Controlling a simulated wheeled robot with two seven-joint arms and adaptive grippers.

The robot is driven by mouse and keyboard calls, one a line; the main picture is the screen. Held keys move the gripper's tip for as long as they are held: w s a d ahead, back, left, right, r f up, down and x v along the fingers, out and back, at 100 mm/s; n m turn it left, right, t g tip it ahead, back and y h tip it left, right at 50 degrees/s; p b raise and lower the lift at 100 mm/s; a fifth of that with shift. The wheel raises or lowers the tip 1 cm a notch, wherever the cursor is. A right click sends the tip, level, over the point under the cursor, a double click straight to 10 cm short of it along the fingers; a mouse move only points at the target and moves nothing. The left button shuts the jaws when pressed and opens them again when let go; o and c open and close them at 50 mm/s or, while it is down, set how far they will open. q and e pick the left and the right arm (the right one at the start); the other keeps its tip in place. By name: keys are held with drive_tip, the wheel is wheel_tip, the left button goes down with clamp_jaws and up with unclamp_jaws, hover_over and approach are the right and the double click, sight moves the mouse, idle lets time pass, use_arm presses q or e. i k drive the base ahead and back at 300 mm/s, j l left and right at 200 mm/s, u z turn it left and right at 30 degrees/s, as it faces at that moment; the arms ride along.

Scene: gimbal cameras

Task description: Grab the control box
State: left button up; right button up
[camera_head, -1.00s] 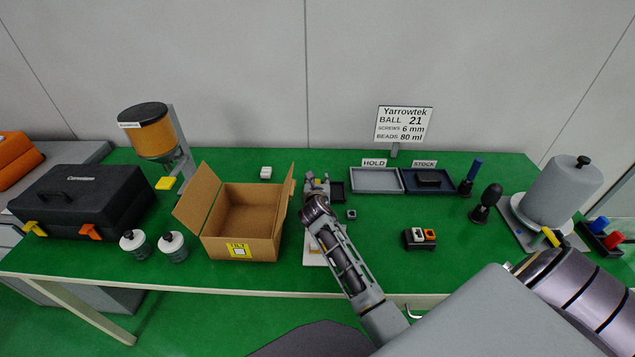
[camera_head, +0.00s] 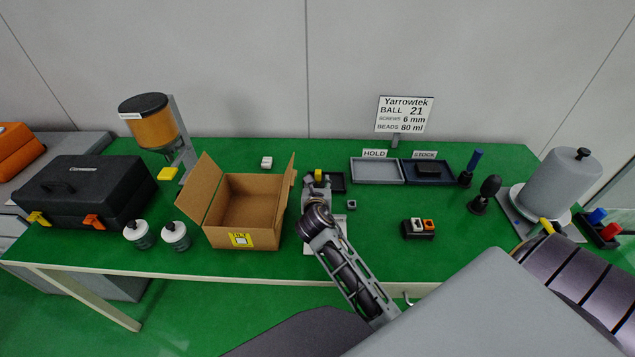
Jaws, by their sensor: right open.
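The control box appears to be the small dark box (camera_head: 418,229) with one white and one orange button on top. It sits on the green table right of centre, with clear space around it. My right gripper (camera_head: 317,182) is over the table beside the cardboard box, well to the left of the control box and apart from it. It is open, but its fingers are small and partly hidden by the wrist. A yellow bit shows at its tips; I cannot tell what it belongs to. My left gripper is not in view.
An open cardboard box (camera_head: 246,207) stands left of my right gripper. Two shallow trays, HOLD (camera_head: 377,183) and STOCK (camera_head: 407,174), lie behind the control box. A dark-handled tool (camera_head: 485,195) and a grey cylinder (camera_head: 560,183) stand to the right. A black case (camera_head: 85,190) lies at left.

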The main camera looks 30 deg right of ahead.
sight(413, 228)
drive_tip(key=z, duration=2)
